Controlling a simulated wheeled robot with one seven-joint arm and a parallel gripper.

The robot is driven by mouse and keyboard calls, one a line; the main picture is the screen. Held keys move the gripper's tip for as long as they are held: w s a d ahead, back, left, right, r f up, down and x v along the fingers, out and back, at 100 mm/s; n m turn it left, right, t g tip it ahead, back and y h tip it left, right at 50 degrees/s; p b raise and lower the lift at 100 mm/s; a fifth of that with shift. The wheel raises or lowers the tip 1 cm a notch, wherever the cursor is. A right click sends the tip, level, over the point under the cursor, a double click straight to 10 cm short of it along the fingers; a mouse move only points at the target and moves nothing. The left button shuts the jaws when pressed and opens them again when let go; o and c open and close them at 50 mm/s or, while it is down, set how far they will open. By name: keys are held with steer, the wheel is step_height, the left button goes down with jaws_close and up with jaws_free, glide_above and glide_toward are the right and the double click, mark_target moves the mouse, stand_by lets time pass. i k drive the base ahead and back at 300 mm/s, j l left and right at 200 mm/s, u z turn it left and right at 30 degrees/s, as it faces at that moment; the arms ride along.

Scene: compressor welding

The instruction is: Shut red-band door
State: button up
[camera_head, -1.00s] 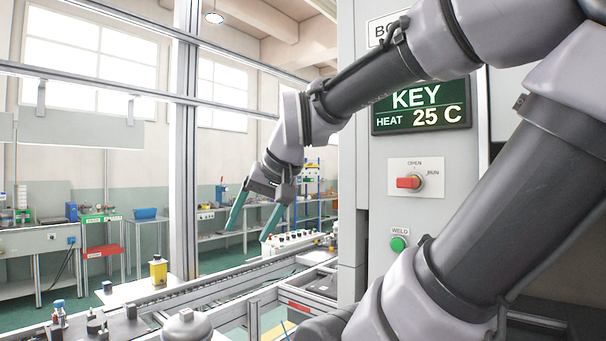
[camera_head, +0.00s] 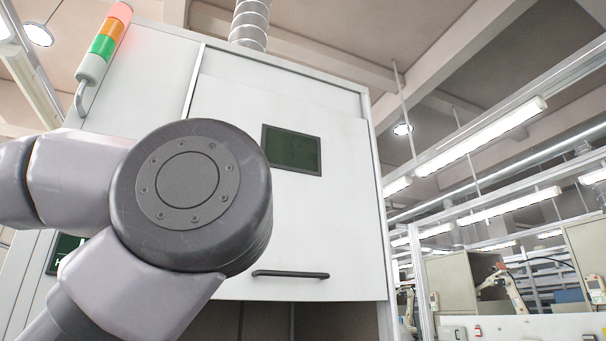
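A white door panel (camera_head: 335,225) with a small dark window (camera_head: 291,149) is on the front of a tall light-grey cabinet (camera_head: 140,95). A black bar handle (camera_head: 290,274) runs along its lower part. Below the panel's bottom edge a dark opening shows, so the panel appears raised. No red band shows on its visible part. My arm's large round joint hides the panel's lower left. My gripper is out of view.
A signal tower (camera_head: 103,45) with red, orange and green sections stands at the cabinet's upper left. A ribbed duct (camera_head: 250,22) rises from the top. Right of the cabinet are metal frames and a distant robot arm (camera_head: 502,285).

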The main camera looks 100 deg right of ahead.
mark_target(324, 244)
steer(key=j+z, duration=0.15)
steer(key=z, duration=0.3)
steer(key=j+z, duration=0.15)
steer(key=z, duration=0.25)
steer(key=k+j+z, duration=0.1)
steer(key=z, duration=2.45)
